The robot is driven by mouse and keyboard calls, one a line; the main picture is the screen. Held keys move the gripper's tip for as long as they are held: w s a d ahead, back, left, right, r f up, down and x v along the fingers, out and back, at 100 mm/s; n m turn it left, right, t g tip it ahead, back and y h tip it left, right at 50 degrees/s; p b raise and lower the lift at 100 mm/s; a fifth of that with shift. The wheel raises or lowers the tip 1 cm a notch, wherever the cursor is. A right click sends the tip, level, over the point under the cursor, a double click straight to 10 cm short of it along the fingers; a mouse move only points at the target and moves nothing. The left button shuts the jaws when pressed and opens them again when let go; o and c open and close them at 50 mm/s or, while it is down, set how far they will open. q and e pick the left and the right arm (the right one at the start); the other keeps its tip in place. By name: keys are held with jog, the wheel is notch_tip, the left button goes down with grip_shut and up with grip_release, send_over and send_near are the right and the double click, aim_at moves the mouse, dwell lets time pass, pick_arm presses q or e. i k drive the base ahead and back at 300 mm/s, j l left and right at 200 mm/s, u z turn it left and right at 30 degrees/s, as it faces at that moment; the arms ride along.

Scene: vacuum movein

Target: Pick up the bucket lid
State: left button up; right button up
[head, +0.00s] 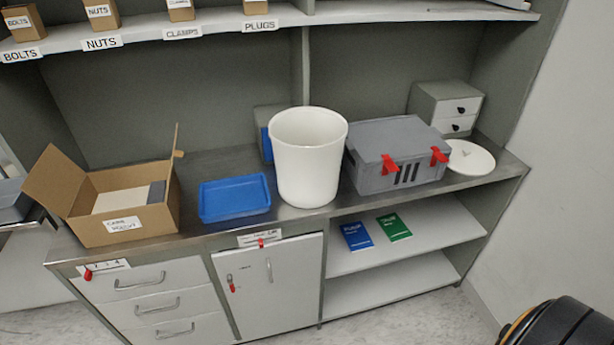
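The bucket lid (470,158) is a round white disc with a small mark near its middle. It lies flat on the right end of the metal counter, right of the grey case, close to the counter's right edge. The white bucket (308,170) stands upright and open at the top, near the middle of the counter. Neither of my grippers shows in the head view.
A grey case with red latches (402,150) stands between bucket and lid. A small drawer unit (444,105) is behind the lid. A blue tray (234,197) and an open cardboard box (122,218) are left. A dark rounded object (565,325) is lower right.

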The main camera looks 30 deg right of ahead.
aim_at(467, 159)
jog(key=z, duration=1.95)
jog(key=i+j, duration=0.15)
jog(key=i+j+z, duration=0.3)
jog(key=i+z, duration=0.15)
jog(key=i+j+z, duration=0.35)
jog(key=z, duration=0.15)
jog(key=j+z, duration=0.1)
jog(key=z, duration=0.3)
